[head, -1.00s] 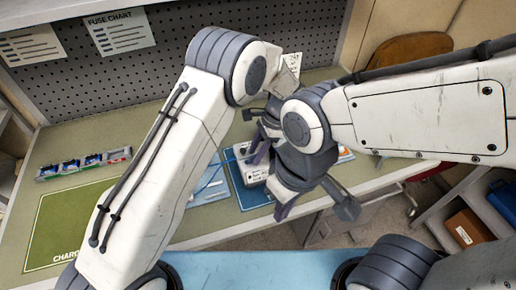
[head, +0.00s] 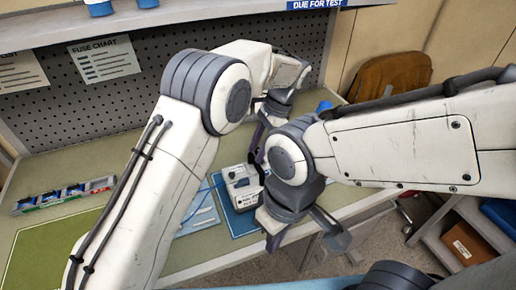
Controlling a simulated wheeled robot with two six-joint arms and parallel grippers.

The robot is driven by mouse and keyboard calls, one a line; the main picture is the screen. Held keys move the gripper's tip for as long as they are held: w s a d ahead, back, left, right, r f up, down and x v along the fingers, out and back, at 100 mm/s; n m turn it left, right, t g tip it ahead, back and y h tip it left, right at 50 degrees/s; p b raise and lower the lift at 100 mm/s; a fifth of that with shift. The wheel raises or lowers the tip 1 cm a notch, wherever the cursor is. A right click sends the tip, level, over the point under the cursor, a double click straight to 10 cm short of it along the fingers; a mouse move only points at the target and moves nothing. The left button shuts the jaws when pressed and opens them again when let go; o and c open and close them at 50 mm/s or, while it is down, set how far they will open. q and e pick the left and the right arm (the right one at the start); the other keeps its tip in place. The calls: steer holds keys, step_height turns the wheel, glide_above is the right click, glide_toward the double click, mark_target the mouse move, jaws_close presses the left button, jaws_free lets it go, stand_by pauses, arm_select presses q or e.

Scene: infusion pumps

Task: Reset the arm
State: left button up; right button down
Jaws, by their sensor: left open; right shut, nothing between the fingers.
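My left gripper (head: 259,138) hangs over the bench behind the pump, partly hidden by my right wrist. It is open, with nothing seen in it. My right gripper (head: 306,240) points down near the bench's front edge, to the right of the pump. A small white pump (head: 240,187) with a dark-marked front stands upright on a blue mat (head: 243,222). My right wrist hides part of its right side. Whether either gripper touches the pump cannot be told, but neither holds it.
The bench (head: 100,160) has a fuse tray (head: 65,196) and a green mat (head: 50,245) at the left. A pegboard (head: 130,110) closes the back. A brown chair back (head: 392,75) is beyond the bench. Shelves at the right hold a brown box (head: 467,244).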

arm_select(q)
steer(key=shift+s, duration=0.1)
steer(key=s+a+r+n+t+h, duration=0.15)
steer(key=s+r, duration=0.25)
steer(key=s, duration=0.5)
steer(key=s+a+r+n+g+h, duration=0.1)
steer(key=s+a+r+n+h, duration=0.15)
steer(key=s, duration=0.75)
steer(key=s+a+f+n, duration=0.1)
steer(key=s+a, duration=0.1)
steer(key=s, duration=0.2)
steer(key=s+a+n+h, duration=0.1)
steer(key=s+a+n, duration=0.1)
steer(key=s, duration=0.3)
steer(key=shift+a+f+t, duration=0.35)
steer(key=shift+f+t, duration=0.05)
steer(key=shift+t, duration=0.05)
steer(key=shift+s, duration=0.1)
